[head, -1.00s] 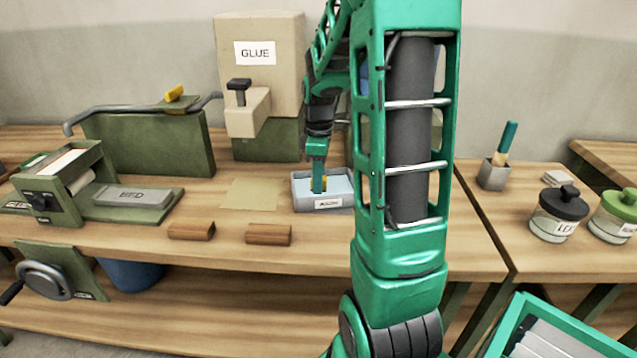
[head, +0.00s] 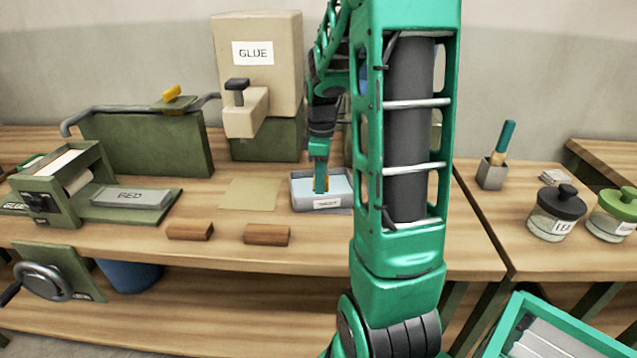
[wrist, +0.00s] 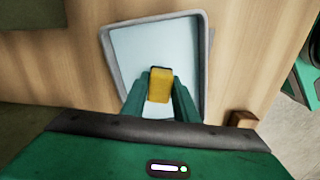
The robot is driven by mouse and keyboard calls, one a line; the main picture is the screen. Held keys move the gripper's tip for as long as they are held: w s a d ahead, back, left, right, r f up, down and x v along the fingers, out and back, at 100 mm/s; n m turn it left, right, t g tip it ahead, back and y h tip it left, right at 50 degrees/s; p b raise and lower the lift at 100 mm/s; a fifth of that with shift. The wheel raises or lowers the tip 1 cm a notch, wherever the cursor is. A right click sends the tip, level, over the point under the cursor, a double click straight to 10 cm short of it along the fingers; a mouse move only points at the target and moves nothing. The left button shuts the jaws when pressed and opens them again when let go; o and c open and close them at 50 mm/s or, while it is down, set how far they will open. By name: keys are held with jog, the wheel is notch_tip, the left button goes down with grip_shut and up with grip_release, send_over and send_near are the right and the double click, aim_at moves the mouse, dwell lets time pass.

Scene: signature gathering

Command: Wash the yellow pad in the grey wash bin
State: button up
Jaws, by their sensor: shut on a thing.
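The grey wash bin (head: 303,205) stands on the wooden bench, left of my upright arm link, with a label on its front and pale blue water inside. My gripper (head: 322,188) points down into the bin. In the wrist view my gripper (wrist: 160,92) has its two green fingers shut on the yellow pad (wrist: 159,85), which lies within the outline of the wash bin (wrist: 204,60). In the head view only a sliver of the pad shows beside the fingers. I cannot tell how deep the pad is in the water.
A beige glue dispenser (head: 257,80) stands behind the bin. Two brown blocks (head: 267,235) and a tan sheet (head: 251,194) lie left of it. A press with a bed plate (head: 131,196) is further left. Jars (head: 557,212) and a brush holder (head: 491,173) stand at right.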

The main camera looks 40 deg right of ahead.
jog(key=shift+w+a, duration=0.35)
jog(key=shift+w, duration=0.05)
jog(key=shift+s+d, duration=0.15)
jog(key=shift+s, duration=0.05)
jog(key=shift+s+d, duration=0.25)
jog(key=shift+s, duration=0.05)
jog(key=shift+w+a, duration=0.1)
jog(key=shift+w, duration=0.05)
dwell(0.4)
jog(key=shift+w+a, duration=0.3)
jog(key=shift+w, duration=0.05)
jog(key=shift+s+d, duration=0.1)
jog(key=shift+s, duration=0.05)
jog(key=shift+s+d, duration=0.3)
jog(key=shift+s, duration=0.05)
jog(key=shift+r, duration=0.1)
